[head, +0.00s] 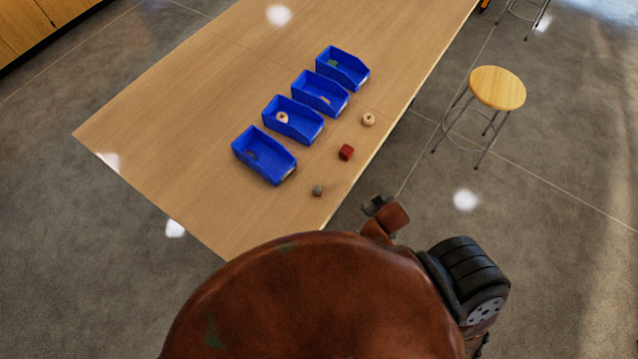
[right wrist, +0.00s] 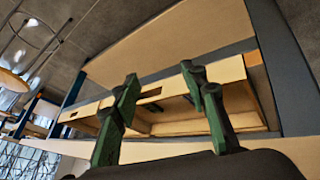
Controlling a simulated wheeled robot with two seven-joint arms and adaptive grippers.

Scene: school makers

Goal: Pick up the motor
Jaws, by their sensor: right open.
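Three small objects lie loose on the wooden table (head: 200,100) in the head view: a small grey piece (head: 317,190) near the front edge, a red block (head: 346,152) and a beige round piece (head: 368,119). They are too small for me to tell surely which is the motor. My right gripper (head: 375,206) shows beyond the table's near right edge, apart from all three objects. In the right wrist view its green fingers (right wrist: 162,82) are spread with nothing between them. That view faces the table's side and underside, with no loose object visible. My left gripper is not in view.
Four blue bins stand in a row left of the loose objects: the nearest bin (head: 246,163), a second (head: 300,132), a third (head: 328,105) and the farthest (head: 352,77). Small pieces lie inside them. A stool (head: 497,88) stands on the floor to the right.

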